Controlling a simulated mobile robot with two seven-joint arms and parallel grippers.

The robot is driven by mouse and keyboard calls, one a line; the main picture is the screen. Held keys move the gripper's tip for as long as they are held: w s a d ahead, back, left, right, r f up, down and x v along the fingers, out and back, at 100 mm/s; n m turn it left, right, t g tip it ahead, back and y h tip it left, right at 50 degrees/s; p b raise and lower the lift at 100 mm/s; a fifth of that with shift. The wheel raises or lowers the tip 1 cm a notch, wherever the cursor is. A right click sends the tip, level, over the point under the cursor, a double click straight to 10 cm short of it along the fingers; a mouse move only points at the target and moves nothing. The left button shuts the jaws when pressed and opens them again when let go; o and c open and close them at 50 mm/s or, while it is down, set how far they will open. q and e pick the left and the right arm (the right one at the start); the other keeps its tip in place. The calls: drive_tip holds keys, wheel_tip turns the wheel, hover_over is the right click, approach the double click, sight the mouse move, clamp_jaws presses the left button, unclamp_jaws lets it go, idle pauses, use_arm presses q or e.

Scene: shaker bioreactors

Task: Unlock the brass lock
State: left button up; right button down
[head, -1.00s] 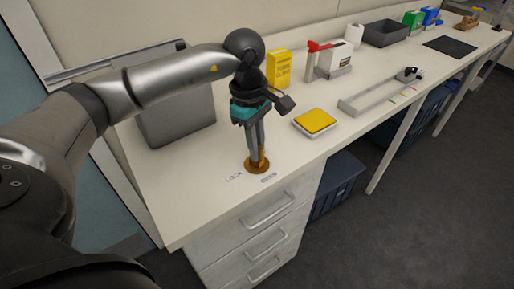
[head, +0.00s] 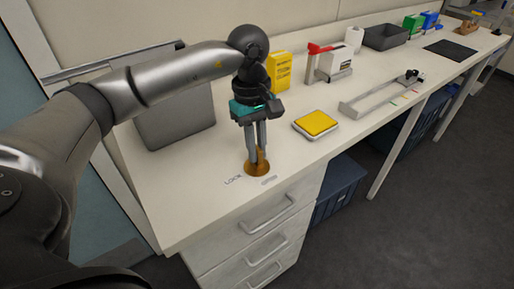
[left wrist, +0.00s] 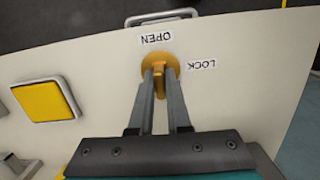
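The brass lock (head: 257,169) is a round brass disc with a raised knob, set on the white bench top near its front edge. Printed labels LOCK (head: 233,181) and OPEN (head: 268,181) lie beside it. My left gripper (head: 257,155) points down over it, one finger on each side of the knob, and looks shut on it. In the left wrist view the brass lock (left wrist: 160,62) shows beyond the fingertips, with the knob between the fingers; the fingers partly hide it. There OPEN is above the disc and LOCK to its right. My right gripper is not in view.
A yellow-topped device (head: 315,122) lies right of the lock. A yellow box (head: 279,70), a red-handled stand (head: 325,62) and a metal rail (head: 375,97) stand farther along. A grey panel (head: 178,122) is behind my arm. Drawers (head: 255,240) are below the lock.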

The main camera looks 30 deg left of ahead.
use_arm(q)
drive_tip(key=o, duration=0.4)
drive_tip(key=shift+s+f, duration=0.2)
drive_tip(key=shift+f, duration=0.05)
drive_tip(key=shift+o, duration=0.2)
drive_tip(key=shift+w, duration=0.15)
drive_tip(key=shift+r, duration=0.15)
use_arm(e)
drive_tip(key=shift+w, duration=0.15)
use_arm(q)
drive_tip(key=r, duration=0.2)
drive_tip(key=r+p, duration=0.1)
drive_tip(key=r, duration=0.3)
drive_tip(key=shift+w+a+r, duration=0.25)
drive_tip(key=shift+a, duration=0.1)
wheel_tip(320, 180, up, 8)
drive_tip(key=a+p, duration=0.1)
drive_tip(key=p, duration=0.1)
drive_tip(key=shift+w+r, duration=0.2)
drive_tip(key=shift+r, duration=0.05)
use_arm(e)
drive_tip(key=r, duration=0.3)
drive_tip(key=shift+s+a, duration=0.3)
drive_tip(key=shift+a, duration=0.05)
use_arm(q)
drive_tip(key=shift+s, duration=0.1)
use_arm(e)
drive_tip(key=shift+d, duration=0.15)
